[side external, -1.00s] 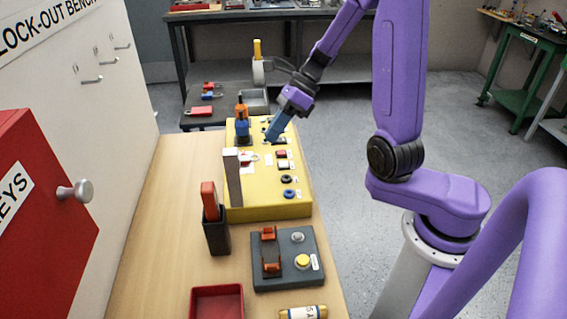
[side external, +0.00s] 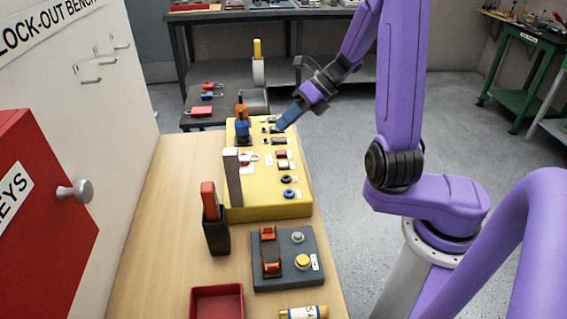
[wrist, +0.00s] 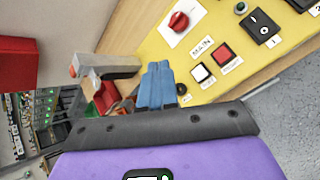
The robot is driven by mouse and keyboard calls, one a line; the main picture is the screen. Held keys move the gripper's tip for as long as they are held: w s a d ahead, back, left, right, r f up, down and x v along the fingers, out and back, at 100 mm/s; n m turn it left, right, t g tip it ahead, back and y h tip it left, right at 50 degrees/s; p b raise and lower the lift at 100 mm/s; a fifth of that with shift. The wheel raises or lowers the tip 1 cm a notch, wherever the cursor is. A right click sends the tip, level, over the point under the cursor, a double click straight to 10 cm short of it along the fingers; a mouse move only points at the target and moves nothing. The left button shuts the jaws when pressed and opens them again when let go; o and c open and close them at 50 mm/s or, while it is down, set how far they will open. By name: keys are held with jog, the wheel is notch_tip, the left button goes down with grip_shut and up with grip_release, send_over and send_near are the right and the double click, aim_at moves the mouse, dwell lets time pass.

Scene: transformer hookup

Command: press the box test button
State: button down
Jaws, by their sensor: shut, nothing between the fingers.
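The yellow box (side external: 262,205) stands on the wooden bench and also shows in the wrist view (wrist: 185,62). On its top, a white square button (wrist: 201,73) sits beside a red square button (wrist: 222,54); their small labels are too blurred to read surely. The same pair shows in the side view, red (side external: 281,154) and white (side external: 283,166). My gripper (side external: 281,126) has its blue fingers together and empty, above the far right part of the box. In the wrist view the fingertips (wrist: 157,66) appear left of the white button, apart from it.
A red rotary knob (wrist: 179,21) by a MAIN label and a black rocker switch (wrist: 261,25) share the panel. A grey upright lever (side external: 233,178) stands at the box's near left. A dark unit with a yellow button (side external: 302,261) lies nearer.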

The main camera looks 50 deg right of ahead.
aim_at(287, 162)
jog(key=shift+f, duration=4.45)
jog(key=shift+f, duration=0.4)
jog(key=shift+f, duration=0.4)
jog(key=shift+r, duration=0.85)
